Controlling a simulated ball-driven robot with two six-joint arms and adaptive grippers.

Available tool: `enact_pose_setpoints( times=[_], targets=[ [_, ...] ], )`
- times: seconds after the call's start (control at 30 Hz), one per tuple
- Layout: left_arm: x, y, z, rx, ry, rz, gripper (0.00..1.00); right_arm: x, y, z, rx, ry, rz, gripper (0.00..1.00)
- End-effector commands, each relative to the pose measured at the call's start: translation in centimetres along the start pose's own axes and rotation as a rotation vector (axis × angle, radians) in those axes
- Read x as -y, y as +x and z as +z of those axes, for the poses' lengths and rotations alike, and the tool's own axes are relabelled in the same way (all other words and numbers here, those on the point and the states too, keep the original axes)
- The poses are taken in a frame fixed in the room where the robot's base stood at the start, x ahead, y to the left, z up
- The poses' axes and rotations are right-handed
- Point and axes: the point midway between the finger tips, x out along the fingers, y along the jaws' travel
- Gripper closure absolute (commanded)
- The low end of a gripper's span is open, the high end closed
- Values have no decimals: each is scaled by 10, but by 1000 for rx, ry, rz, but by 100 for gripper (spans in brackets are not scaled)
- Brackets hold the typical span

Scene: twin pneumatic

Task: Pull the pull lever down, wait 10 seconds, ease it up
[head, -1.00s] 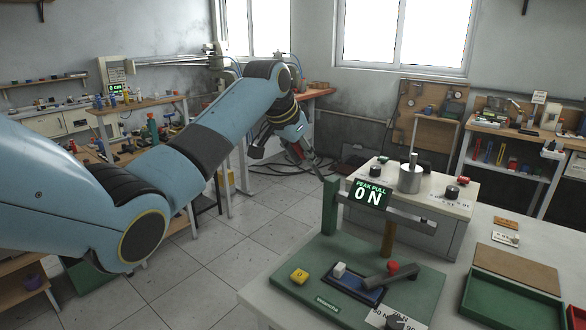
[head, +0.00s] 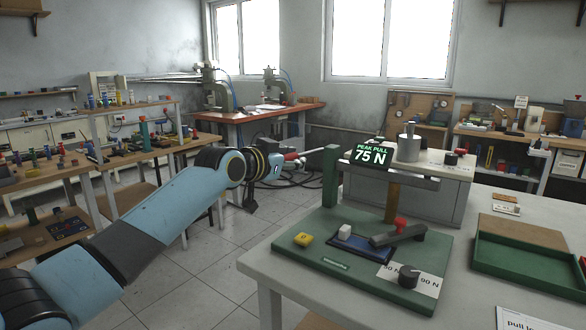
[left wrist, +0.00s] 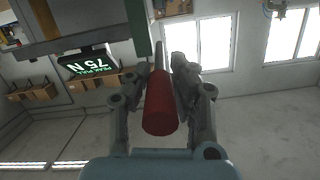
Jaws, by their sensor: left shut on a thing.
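The pull lever (head: 313,152) is a grey rod with a red grip, reaching left from the green post (head: 330,190) of the test stand. In the head view it slopes slightly down toward the grip. My left gripper (head: 290,160) is at the grip end. In the left wrist view the red grip (left wrist: 160,105) lies between the fingers of my left gripper (left wrist: 162,88), which is shut on it. The display (head: 369,153) reads "PEAK PULL 75 N". My right gripper is not in view.
The green base (head: 345,268) carries a yellow button (head: 303,239), a white block on a blue pad, a dark bar with a red knob and a dial (head: 408,277). It stands on a white table (head: 262,268). A green tray (head: 530,250) lies right. Floor left of the table is open.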

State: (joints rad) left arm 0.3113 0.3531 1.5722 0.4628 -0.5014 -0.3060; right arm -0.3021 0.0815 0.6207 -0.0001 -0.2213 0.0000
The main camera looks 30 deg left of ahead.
Motion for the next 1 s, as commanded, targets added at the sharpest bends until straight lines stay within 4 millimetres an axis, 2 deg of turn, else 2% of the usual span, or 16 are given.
enact_pose_setpoints(
  times=[0.03,0.2,0.67,0.7,0.9,1.0],
  targets=[
    [-2,1,11,-5,-1,-1,100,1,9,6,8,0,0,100],
    [-3,1,14,-39,-1,-8,100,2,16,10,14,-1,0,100],
    [-2,1,13,-50,-2,-10,100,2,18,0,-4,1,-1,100],
    [-2,1,13,-50,-2,-10,77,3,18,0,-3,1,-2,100],
    [-2,2,11,-54,-2,-11,52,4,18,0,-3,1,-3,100],
    [-2,2,11,-55,-1,-11,52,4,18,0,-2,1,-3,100]
  ],
)
